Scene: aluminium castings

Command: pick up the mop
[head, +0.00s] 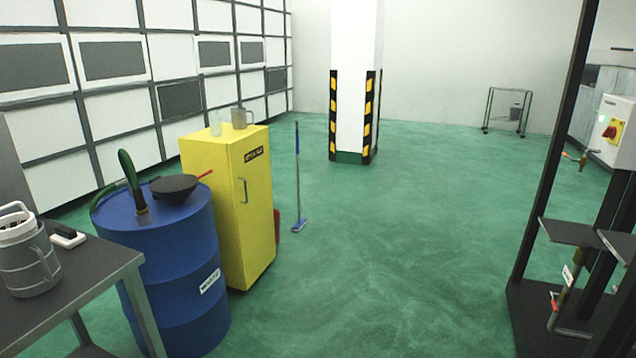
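The mop (298,180) stands upright on the green floor, just right of the yellow cabinet. It has a thin handle, blue in its upper part, and a small flat blue head (299,225) on the floor. Nothing stands in front of it in the head view. Neither of my grippers shows in this view.
A yellow cabinet (232,205) and a blue drum (170,275) stand left of the mop, with a grey table (75,300) nearer. A striped pillar (352,85) stands behind. A dark rack (550,180) is at right. The middle floor (400,240) is clear.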

